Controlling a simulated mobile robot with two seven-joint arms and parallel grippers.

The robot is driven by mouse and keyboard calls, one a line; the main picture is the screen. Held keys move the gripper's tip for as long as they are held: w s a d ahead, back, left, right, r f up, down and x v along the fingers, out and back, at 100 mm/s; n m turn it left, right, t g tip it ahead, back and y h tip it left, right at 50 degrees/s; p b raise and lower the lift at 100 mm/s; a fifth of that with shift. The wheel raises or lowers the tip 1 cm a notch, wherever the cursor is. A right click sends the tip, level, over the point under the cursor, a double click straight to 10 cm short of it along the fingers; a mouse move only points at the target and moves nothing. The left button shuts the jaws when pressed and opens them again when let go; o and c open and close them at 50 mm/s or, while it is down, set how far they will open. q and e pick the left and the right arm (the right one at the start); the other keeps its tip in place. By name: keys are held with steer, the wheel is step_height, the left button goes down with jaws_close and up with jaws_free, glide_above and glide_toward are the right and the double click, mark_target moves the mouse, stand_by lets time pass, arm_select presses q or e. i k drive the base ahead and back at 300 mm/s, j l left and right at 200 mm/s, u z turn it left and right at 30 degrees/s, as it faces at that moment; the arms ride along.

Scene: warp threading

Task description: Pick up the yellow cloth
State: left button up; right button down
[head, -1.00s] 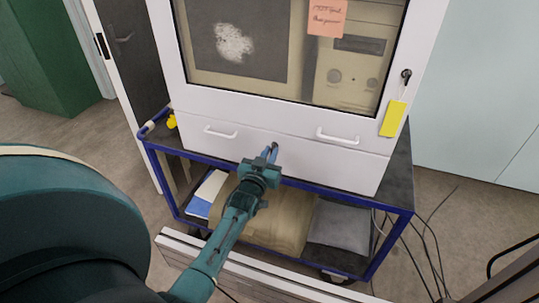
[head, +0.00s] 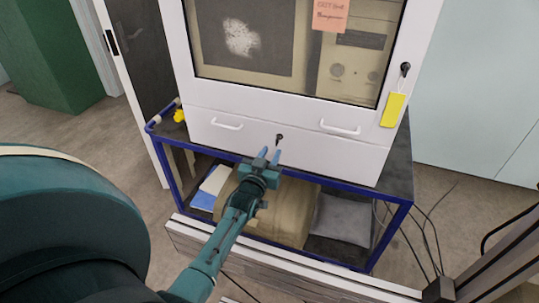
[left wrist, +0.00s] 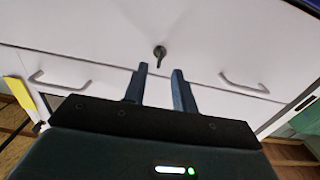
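No clear yellow cloth shows. A small yellow thing (head: 179,115) sits at the cart's left corner; it is too small to tell what it is. A flat yellow tag (head: 394,110) hangs from the key in the glass door at the right; a yellow piece also shows at the left edge of the left wrist view (left wrist: 21,95). My left gripper (head: 269,154) is in front of the cabinet's lower drawer front, its fingers apart and empty. In the left wrist view, its fingers (left wrist: 157,87) point at a small dark key (left wrist: 160,54). My right gripper is out of view.
The white cabinet (head: 350,155) stands on a blue-framed cart (head: 398,220). Its lower shelf holds a tan bundle (head: 290,210) and a grey cushion (head: 343,219). A low rail (head: 290,277) runs in front. Cables lie on the floor at the right.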

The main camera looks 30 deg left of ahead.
mark_target(180, 116)
steer(key=k+l, duration=0.1)
steer(key=k, duration=0.2)
steer(key=k+j, duration=0.1)
steer(key=j, duration=1.1)
steer(key=k, duration=0.05)
